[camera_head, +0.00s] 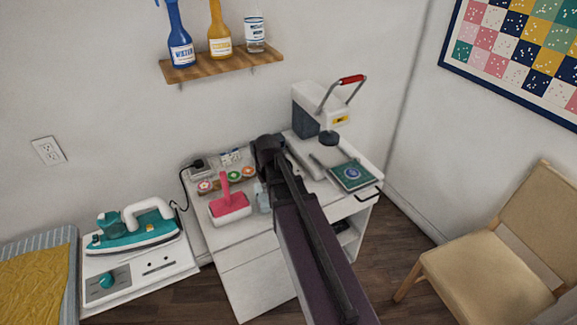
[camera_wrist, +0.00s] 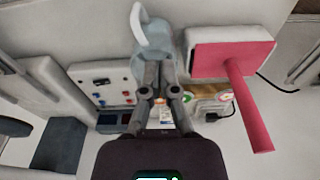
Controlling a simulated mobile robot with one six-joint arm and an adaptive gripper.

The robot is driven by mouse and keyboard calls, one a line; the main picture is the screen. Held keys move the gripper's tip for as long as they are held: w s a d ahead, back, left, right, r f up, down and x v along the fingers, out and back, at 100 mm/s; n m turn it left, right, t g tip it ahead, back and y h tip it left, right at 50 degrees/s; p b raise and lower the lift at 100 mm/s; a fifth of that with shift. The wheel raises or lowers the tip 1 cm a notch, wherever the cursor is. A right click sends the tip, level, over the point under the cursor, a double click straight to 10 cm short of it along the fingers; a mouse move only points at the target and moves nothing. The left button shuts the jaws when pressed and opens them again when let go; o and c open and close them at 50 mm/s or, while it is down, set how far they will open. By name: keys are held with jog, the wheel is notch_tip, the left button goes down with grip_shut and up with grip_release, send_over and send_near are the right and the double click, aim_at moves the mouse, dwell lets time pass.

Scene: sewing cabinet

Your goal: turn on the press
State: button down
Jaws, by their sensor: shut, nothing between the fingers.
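The press (camera_head: 318,108) stands at the back right of the white cabinet. It has a white body, a dark side and a red-gripped lever (camera_head: 351,79) that is raised. My arm crosses the front of the cabinet and hides part of its top; my gripper is to the left of the press. In the wrist view my gripper (camera_wrist: 158,70) is shut and empty, in front of a pale grey-blue item (camera_wrist: 151,35) with a loop handle. I cannot tell if they touch. A white panel (camera_wrist: 103,72) with red and blue marks shows left of the fingers; its owner is unclear.
A pink-topped block (camera_head: 229,207) with an upright pink handle is left of my gripper. A green square item (camera_head: 351,174) lies before the press. A power strip (camera_head: 231,157) and plug are at the back left. A wooden shelf (camera_head: 222,64) with bottles hangs above.

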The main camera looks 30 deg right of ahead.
jog(key=w+d+r+t+p, duration=0.2)
jog(key=w+d+r+p, duration=0.1)
jog(key=w+d, duration=0.9)
jog(key=shift+d+r, duration=0.6)
jog(key=shift+d, duration=0.65)
jog(key=shift+f, duration=0.15)
jog(key=b+x, duration=0.9)
jog(key=shift+w+d+f+b, duration=0.1)
jog(key=shift+d+f+b, duration=0.05)
jog(key=shift+f+b, duration=0.25)
jog(key=shift+d+f+b, duration=0.15)
jog(key=shift+f+b, duration=0.8)
jog(key=shift+b, duration=0.05)
jog(key=shift+d+f+b, duration=0.15)
jog(key=shift+f+b, duration=0.8)
jog(key=shift+a, duration=0.1)
